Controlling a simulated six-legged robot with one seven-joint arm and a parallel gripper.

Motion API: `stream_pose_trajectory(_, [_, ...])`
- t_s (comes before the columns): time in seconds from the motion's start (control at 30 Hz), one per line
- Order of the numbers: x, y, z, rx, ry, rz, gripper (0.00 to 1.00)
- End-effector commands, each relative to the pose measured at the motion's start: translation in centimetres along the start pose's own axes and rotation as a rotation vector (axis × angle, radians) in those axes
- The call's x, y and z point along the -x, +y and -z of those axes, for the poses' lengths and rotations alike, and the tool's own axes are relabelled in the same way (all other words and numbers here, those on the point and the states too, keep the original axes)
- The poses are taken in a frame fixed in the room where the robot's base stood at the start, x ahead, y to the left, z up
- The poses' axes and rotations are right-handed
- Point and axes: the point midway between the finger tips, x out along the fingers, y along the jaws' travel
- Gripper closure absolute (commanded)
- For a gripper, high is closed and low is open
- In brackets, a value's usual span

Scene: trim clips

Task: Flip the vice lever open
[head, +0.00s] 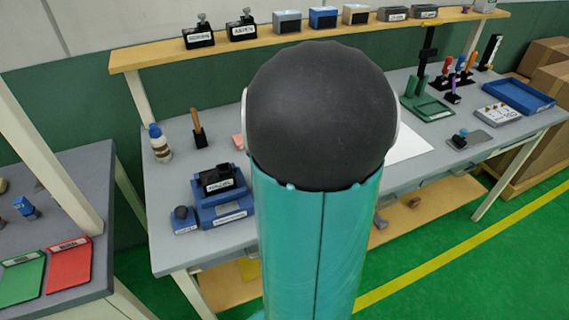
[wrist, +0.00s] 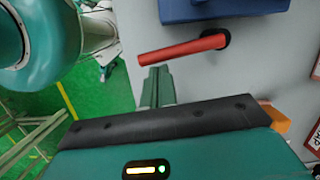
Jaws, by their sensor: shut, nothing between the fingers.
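The red lever (wrist: 183,49) lies nearly level in the wrist view, its right end at a black pivot (wrist: 224,39). The pivot sits below a blue body (wrist: 215,9), likely the vice, cut off by the top edge. My gripper (wrist: 157,70) is shut and empty, its green fingers together just below the lever's left part. I cannot tell whether the tips touch it. In the head view my arm covers the middle of the bench, and neither my gripper nor the red lever shows there.
The grey bench (head: 165,240) carries a blue fixture with a black block (head: 222,181), a bottle (head: 159,144) and a blue tray (head: 520,96). A shelf (head: 150,58) with labelled blocks runs along the back. An orange piece (wrist: 274,119) is right of my gripper.

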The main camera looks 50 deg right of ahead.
Motion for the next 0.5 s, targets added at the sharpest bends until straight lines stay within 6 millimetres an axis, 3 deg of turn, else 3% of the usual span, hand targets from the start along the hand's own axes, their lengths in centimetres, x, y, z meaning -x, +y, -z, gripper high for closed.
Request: stream_pose_trajectory(0.5, [-0.28, 0.33, -1.21, -0.027, 0.000, 0.006, 1.00])
